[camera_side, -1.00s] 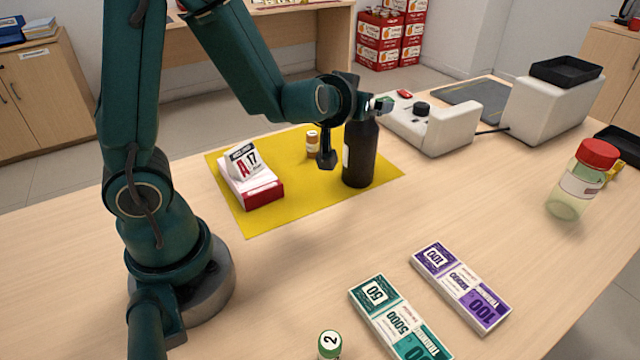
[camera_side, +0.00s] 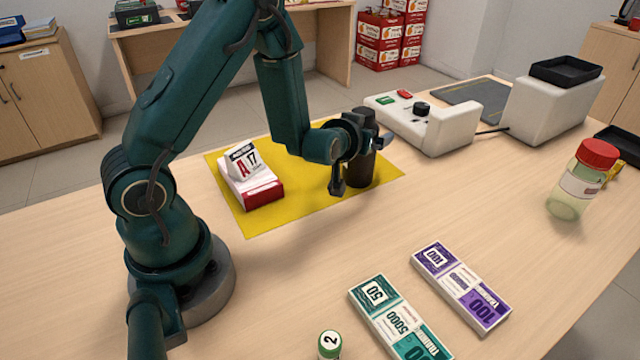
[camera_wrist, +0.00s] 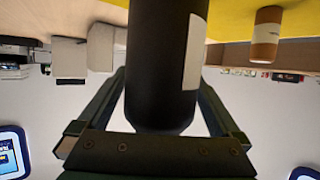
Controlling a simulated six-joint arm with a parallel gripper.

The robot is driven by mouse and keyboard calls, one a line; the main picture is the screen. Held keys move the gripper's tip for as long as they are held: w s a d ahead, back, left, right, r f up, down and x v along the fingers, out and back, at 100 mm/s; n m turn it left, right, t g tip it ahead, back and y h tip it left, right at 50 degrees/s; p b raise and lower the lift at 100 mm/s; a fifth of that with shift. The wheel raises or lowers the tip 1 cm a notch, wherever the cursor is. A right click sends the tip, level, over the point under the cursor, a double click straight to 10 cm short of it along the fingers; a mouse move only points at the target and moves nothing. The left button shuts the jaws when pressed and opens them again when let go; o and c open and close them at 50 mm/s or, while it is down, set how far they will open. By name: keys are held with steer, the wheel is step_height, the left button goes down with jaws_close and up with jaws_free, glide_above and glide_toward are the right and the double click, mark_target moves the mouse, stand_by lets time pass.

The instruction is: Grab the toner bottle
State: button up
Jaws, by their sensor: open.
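The toner bottle (camera_side: 360,171) is a dark upright cylinder on the yellow mat (camera_side: 262,219). In the wrist view the bottle (camera_wrist: 150,75) fills the middle, with a pale label on its right side. My gripper (camera_side: 362,170) is open at the bottle, with one finger in front of it in the side view. In the wrist view the two fingers stand on either side of the bottle, with the bottle between them. My gripper and wrist hide the bottle's upper middle in the side view.
A calendar block (camera_side: 248,175) stands on the mat's left part. A small orange-brown bottle (camera_wrist: 267,35) is near the toner bottle. A white machine (camera_side: 430,122) is behind right. Banknote bundles (camera_side: 461,287) and a red-lidded jar (camera_side: 582,180) lie to the right and front.

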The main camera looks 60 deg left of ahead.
steer(key=shift+w+a+f, duration=0.1)
steer(key=shift+w+a, duration=0.05)
steer(key=shift+c, duration=0.3)
steer(key=c, duration=1.5)
